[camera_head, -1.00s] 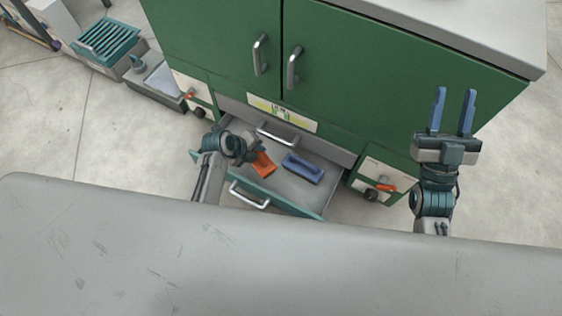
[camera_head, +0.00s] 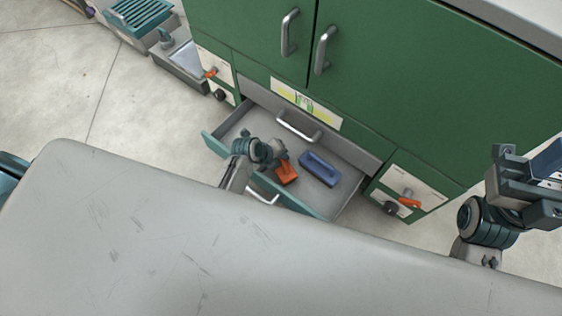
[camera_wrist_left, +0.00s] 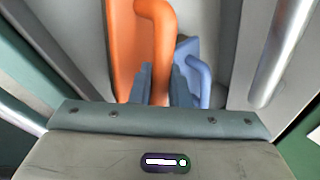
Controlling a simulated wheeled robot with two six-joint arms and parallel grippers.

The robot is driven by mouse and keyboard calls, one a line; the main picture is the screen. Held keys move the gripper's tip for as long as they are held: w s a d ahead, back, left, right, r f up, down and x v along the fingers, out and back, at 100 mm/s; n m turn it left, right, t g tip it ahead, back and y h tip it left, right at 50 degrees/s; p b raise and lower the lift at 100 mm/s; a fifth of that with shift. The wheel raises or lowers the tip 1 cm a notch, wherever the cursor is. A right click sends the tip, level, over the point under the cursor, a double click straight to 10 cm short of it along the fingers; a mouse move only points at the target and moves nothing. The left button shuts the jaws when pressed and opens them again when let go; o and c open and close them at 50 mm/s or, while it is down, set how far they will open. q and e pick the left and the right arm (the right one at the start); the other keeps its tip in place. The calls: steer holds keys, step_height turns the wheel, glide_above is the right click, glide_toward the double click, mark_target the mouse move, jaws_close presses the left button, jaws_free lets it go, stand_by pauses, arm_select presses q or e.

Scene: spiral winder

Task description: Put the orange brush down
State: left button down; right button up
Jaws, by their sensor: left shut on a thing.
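The orange brush (camera_head: 287,173) is at the open drawer, left of a blue brush (camera_head: 320,169). My left gripper (camera_head: 279,158) is shut on the orange brush's handle, which shows between its blue fingers in the left wrist view (camera_wrist_left: 158,35). Whether the orange brush touches the drawer floor is hard to tell. The blue brush (camera_wrist_left: 190,65) lies in the drawer and shows partly behind the fingers. My right gripper (camera_head: 540,180) is at the right edge of the head view, away from the brushes, with its fingers partly cut off.
The drawer (camera_head: 345,180) is pulled out below the green cabinet (camera_head: 400,80). Its left part is bare. Panels with orange knobs flank it (camera_head: 410,203). A grey surface (camera_head: 150,240) fills the foreground.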

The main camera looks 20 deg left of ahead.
arm_select(q)
step_height(320, 180, down, 2)
steer(key=shift+f+b, duration=0.2)
steer(key=shift+b, duration=0.1)
steer(key=shift+r, duration=0.1)
steer(key=shift+f, duration=0.25)
steer(key=c, duration=1.4)
jaws_free()
steer(key=shift+r, duration=0.15)
